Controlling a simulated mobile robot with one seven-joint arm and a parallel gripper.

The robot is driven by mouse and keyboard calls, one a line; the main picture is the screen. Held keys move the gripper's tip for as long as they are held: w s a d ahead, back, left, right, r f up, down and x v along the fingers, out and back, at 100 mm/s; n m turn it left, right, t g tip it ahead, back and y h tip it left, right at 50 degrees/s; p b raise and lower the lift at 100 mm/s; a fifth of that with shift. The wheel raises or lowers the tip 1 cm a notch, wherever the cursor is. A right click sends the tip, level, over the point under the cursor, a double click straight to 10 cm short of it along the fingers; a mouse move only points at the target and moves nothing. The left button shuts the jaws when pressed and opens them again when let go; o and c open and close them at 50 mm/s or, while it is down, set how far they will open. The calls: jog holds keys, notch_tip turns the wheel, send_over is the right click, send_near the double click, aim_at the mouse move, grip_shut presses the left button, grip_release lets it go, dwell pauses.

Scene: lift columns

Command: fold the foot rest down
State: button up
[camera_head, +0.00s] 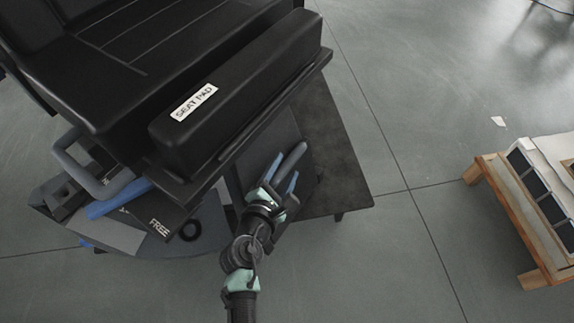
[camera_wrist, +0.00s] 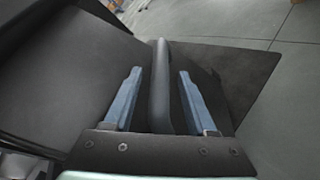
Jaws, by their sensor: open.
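A black seat (camera_head: 110,50) with a long pad labelled "SEAT PAD" (camera_head: 245,85) fills the upper left of the head view. Below its front edge a flat dark panel (camera_head: 345,165) extends to the right; it looks like the foot rest. It also shows in the wrist view (camera_wrist: 245,62). A rounded grey bar (camera_head: 294,157) stands beside the panel. My gripper (camera_head: 283,173) is open, with one blue finger on each side of this bar. In the wrist view the bar (camera_wrist: 159,105) runs between the fingers (camera_wrist: 159,75), with gaps on both sides.
A grey loop handle (camera_head: 75,165), a blue bar (camera_head: 118,198) and a plate marked "FREE" (camera_head: 160,226) sit under the seat at left. A wooden pallet (camera_head: 515,225) with dark panels stands at right. The floor between is clear.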

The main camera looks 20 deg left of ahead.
jog(key=shift+x, duration=1.1)
grip_shut()
dwell(0.7)
